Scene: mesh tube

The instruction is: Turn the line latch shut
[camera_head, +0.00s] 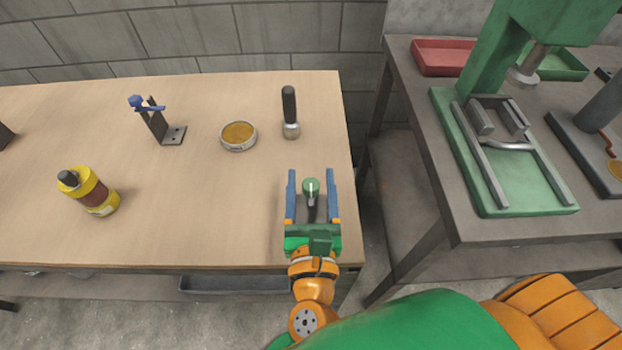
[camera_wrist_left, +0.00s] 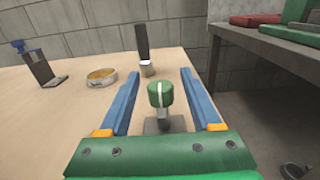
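A green knob (camera_head: 311,186) with a white line across its top stands on a dark grey stem near the right end of the wooden table. It also shows in the left wrist view (camera_wrist_left: 160,95), with a grey base under it. I cannot tell for sure whether this is the line latch. My left gripper (camera_head: 311,172) is open, its blue fingers on either side of the knob with a gap on both sides. The white line runs roughly along the fingers. My right gripper is not in view.
Behind the knob stand a black-handled tool (camera_head: 290,110) and a round tin (camera_head: 238,136). Further left are a bracket with a blue handle (camera_head: 160,122) and a yellow bottle (camera_head: 88,191). A grey bench (camera_head: 480,232) with a green press stands across a gap at right.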

